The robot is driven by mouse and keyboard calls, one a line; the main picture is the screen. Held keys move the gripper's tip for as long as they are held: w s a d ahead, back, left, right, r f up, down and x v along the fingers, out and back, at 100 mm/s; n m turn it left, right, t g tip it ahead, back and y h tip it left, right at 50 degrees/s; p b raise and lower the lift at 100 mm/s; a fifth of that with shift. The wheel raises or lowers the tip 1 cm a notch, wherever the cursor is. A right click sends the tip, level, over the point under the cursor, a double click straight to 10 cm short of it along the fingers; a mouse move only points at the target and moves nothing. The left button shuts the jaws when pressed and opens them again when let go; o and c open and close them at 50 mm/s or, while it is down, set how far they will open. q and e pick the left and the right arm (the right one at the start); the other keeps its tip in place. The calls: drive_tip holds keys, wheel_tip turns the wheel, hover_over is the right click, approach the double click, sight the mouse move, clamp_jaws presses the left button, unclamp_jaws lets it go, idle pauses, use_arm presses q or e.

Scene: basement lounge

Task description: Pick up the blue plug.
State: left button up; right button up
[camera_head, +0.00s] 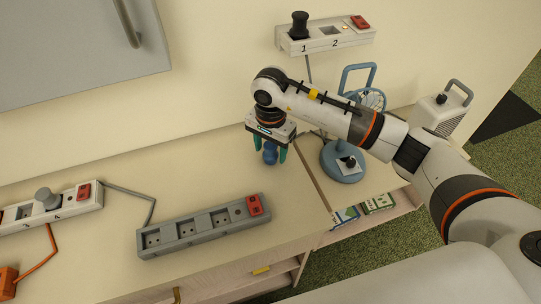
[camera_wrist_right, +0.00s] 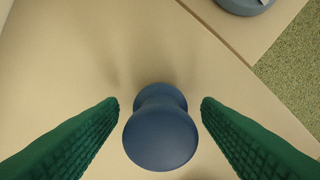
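The blue plug (camera_head: 270,152) stands upright on the wooden counter, below my right gripper in the head view. In the right wrist view the blue plug (camera_wrist_right: 160,132) shows its round top between the two green fingers. My right gripper (camera_head: 270,150) is open and points down at the plug, with a finger on either side. In the wrist view a gap shows between each fingertip of the right gripper (camera_wrist_right: 160,104) and the plug. My left gripper is not in view.
A grey power strip (camera_head: 205,228) with a red switch lies left of the plug. A white strip (camera_head: 50,207) holds a grey plug. A blue fan (camera_head: 343,160) stands right of my gripper. A wall strip (camera_head: 326,36) holds a black plug. Bare counter lies left of the gripper.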

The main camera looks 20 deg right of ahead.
drive_tip(key=c, duration=0.9)
drive_tip(key=shift+r, duration=0.1)
